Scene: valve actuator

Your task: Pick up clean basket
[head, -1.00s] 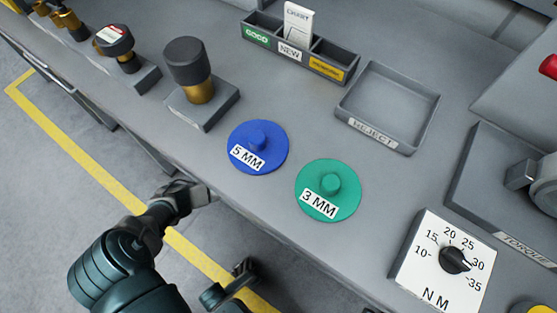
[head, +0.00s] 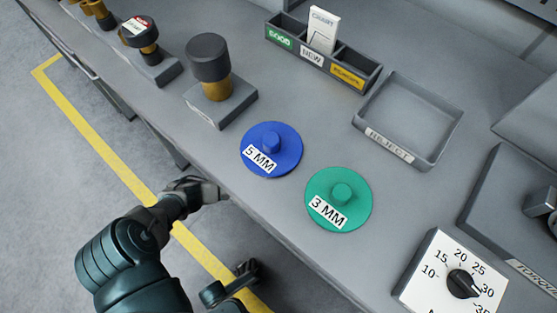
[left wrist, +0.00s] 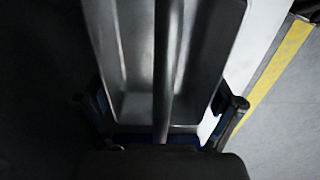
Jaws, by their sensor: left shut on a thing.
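A grey metal basket (left wrist: 130,50) with a long central handle bar (left wrist: 168,60) fills the middle of the left wrist view. My left gripper (left wrist: 165,112) has a finger on either side of the basket's near end and is shut on it; the exact contact is dark. In the head view my left gripper (head: 205,190) is low at the front edge of the bench, and the basket is hidden there under the bench edge.
The bench (head: 330,110) carries a blue 5 MM disc (head: 285,145), a green 3 MM disc (head: 355,185), a reject tray (head: 452,130), a labelled three-part bin (head: 300,63) and a torque dial (head: 462,283). Open floor with a yellow line (head: 110,155) lies left.

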